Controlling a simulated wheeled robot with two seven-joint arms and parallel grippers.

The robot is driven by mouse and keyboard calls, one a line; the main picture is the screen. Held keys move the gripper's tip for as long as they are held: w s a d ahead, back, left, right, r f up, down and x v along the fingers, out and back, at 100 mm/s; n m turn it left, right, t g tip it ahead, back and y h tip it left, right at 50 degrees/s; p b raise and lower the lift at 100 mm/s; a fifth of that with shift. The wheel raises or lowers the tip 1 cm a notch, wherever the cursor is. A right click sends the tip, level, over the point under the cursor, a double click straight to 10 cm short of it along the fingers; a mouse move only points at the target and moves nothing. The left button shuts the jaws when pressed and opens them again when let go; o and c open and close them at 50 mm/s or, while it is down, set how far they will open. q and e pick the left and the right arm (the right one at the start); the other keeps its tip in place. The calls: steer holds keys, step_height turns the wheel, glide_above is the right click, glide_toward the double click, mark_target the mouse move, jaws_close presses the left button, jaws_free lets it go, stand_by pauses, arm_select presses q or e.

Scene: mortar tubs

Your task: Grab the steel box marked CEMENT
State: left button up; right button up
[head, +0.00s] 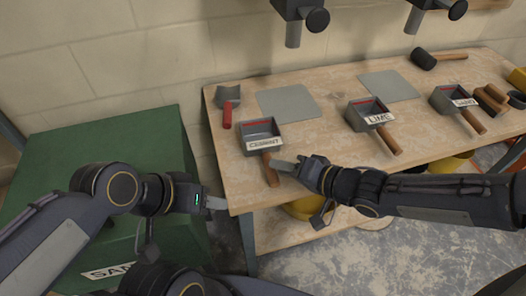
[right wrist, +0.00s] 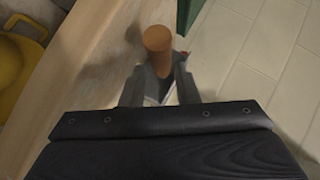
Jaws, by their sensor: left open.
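The steel box marked CEMENT (head: 262,133) is an open grey box with a white label and a brown wooden handle (head: 271,172). It sits near the front left of the workbench, its handle pointing to the front edge. My right gripper (head: 280,165) is at this handle, coming from the right. In the right wrist view the round handle end (right wrist: 158,42) shows between the fingers of my right gripper (right wrist: 160,88). I cannot tell whether the fingers press on it. My left gripper (head: 215,203) is open and empty, left of the bench's front left corner.
Boxes marked LIME (head: 371,113) and SAND (head: 454,100) stand farther right on the workbench (head: 320,150). A red-handled scraper (head: 228,107) lies behind the CEMENT box on the left. A grey plate (head: 288,102) lies behind it. A green bin (head: 110,145) stands left of the bench.

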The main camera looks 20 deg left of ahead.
mark_target(266, 155)
steer(key=b+x, duration=0.2)
steer(key=x, duration=0.3)
steer(key=shift+w+a+r, duration=0.1)
steer(key=shift+w, duration=0.05)
steer(key=shift+c, duration=0.5)
steer(key=shift+r, duration=0.1)
jaws_close()
